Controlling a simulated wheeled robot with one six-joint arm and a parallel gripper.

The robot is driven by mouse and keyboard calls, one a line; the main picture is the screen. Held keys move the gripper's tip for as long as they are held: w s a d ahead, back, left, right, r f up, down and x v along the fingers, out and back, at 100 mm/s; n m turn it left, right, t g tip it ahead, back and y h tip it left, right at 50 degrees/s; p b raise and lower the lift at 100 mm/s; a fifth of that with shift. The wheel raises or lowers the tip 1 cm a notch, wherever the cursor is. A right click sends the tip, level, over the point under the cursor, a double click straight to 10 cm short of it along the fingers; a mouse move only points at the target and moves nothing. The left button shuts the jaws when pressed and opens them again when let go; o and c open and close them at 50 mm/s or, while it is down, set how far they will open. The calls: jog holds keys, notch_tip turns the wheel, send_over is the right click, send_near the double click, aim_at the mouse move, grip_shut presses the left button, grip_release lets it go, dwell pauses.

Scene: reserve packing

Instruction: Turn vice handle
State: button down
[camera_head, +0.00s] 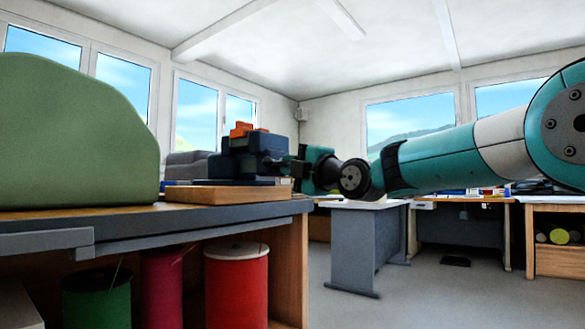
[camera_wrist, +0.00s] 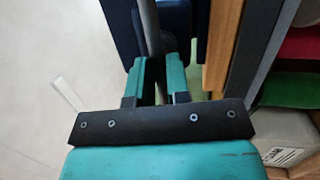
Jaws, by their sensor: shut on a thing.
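The dark blue vice (camera_head: 255,160) stands on a wooden board at the right end of the workbench. An orange piece (camera_head: 243,129) sits at its top. My gripper (camera_head: 297,172) reaches in from the right at the vice's near-right side. In the wrist view the grey bar of the vice handle (camera_wrist: 151,32) runs between the two teal fingers of my gripper (camera_wrist: 158,72), which are shut on it. The dark blue vice body (camera_wrist: 182,20) shows just beyond the fingers. The handle is hardly visible in the head view.
The workbench (camera_head: 150,232) has a wooden board (camera_head: 228,193) and a big green mound (camera_head: 75,135) on it. Coloured spools, including a red one (camera_head: 236,285), stand below. A grey table (camera_head: 357,250) stands behind, with open floor (camera_head: 440,295) to the right.

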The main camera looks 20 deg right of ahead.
jog(key=shift+r, duration=0.2)
jog(key=c, duration=1.4)
grip_release()
jog(key=shift+o, duration=1.3)
jog(key=shift+w+a+f, duration=0.1)
jog(key=shift+a+f, duration=0.05)
jog(key=v, duration=1.7)
jog(key=shift+s+b, duration=0.2)
jog(key=shift+b, duration=0.15)
